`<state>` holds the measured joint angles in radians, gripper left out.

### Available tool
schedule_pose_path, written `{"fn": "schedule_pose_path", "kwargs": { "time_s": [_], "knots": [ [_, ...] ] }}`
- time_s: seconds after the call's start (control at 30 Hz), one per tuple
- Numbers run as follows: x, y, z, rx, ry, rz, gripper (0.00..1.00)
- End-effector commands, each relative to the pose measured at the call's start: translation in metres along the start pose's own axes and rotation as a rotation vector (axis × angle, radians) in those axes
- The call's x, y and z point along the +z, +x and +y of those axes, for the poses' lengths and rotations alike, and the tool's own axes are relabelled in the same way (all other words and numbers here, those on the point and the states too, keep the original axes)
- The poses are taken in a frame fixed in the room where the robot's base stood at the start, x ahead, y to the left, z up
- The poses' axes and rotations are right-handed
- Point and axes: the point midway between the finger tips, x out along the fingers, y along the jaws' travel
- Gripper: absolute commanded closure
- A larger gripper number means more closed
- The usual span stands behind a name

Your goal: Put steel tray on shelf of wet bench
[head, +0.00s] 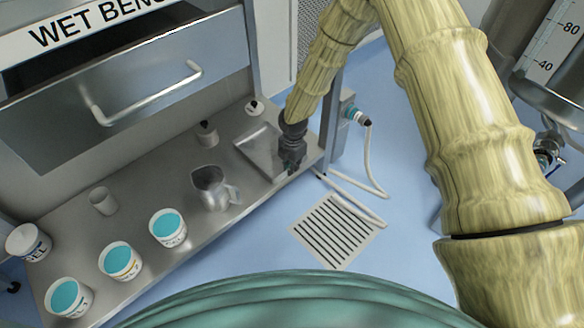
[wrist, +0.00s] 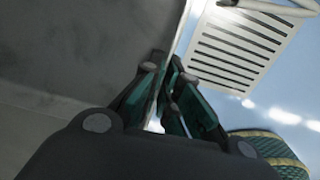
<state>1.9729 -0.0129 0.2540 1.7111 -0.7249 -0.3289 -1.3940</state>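The steel tray (head: 254,148) is a flat, rimmed, shiny sheet at the right end of the wet bench shelf (head: 150,262). It appears to lie on the shelf, though I cannot tell if its whole base touches. My gripper (head: 290,168) points down at the tray's right front corner, beside the shelf's front edge. In the wrist view, my gripper's dark teal fingers (wrist: 172,78) are close together at a thin bright edge, with a grey surface to the left. The fingers overlap there, so I cannot tell whether they pinch the rim.
A steel jug (head: 212,188), a small cup (head: 103,201) and several white tubs (head: 168,228) with teal contents stand left on the shelf. A grey weight-like item (head: 206,134) sits behind the tray. A drawer (head: 130,95) overhangs the shelf. The floor drain (head: 336,230) lies in front.

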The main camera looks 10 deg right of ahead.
Motion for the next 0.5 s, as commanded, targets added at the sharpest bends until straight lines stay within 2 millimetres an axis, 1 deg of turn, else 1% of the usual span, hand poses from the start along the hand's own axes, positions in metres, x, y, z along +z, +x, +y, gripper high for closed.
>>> {"fn": "schedule_pose_path", "kwargs": {
  "time_s": [0.17, 0.3, 0.33, 0.5],
  "knots": [
    [0.0000, 0.0012, 0.0002, 0.000, 0.000, 0.000, 1.00],
    [0.0000, 0.0019, -0.0003, 0.000, 0.000, 0.000, 0.75],
    [0.0000, 0.0019, -0.0003, 0.000, 0.000, 0.000, 0.73],
    [0.0000, 0.0019, -0.0003, 0.000, 0.000, 0.000, 0.73]
  ]
}}
